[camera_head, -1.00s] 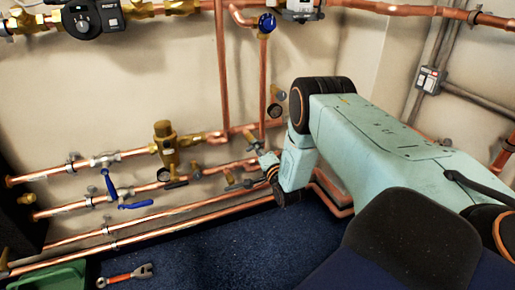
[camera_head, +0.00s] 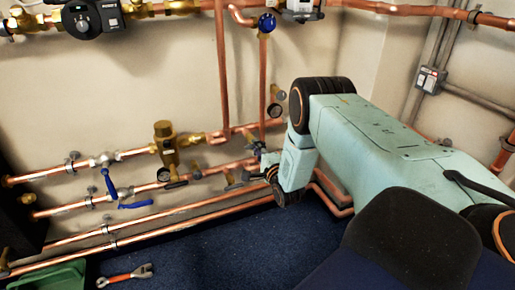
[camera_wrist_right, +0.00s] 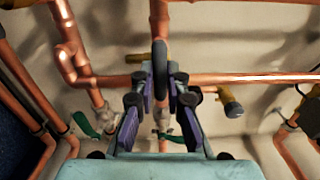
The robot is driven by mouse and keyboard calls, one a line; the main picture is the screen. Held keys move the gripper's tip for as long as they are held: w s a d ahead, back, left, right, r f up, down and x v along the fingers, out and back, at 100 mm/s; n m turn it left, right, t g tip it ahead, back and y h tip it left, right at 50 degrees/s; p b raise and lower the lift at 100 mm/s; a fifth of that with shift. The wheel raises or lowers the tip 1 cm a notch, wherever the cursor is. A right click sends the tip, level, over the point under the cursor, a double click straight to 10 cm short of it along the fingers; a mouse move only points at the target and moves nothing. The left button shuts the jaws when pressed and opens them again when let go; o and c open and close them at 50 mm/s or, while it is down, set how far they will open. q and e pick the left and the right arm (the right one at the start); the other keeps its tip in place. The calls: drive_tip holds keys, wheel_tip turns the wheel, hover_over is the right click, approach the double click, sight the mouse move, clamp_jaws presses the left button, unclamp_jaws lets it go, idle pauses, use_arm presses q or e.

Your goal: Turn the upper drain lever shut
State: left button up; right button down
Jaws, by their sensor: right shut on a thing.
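My right gripper (camera_head: 262,160) is at the copper pipes low on the wall, right of the brass valve body. In the right wrist view, the fingertips (camera_wrist_right: 161,78) are closed on a dark lever handle (camera_wrist_right: 160,60), one finger on each side. This appears to be the upper drain lever. In the head view, the gripper largely hides this lever, so its exact angle is hard to tell. My left gripper is not in view.
Blue-handled valves (camera_head: 108,182) and a brass valve body (camera_head: 165,140) sit on the pipes to the left. A wrench (camera_head: 125,276) and a green bin (camera_head: 50,276) are on the blue floor.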

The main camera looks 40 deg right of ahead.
drive_tip(key=shift+s+f, duration=0.1)
drive_tip(key=c, duration=1.4)
unclamp_jaws()
drive_tip(key=v, duration=1.2)
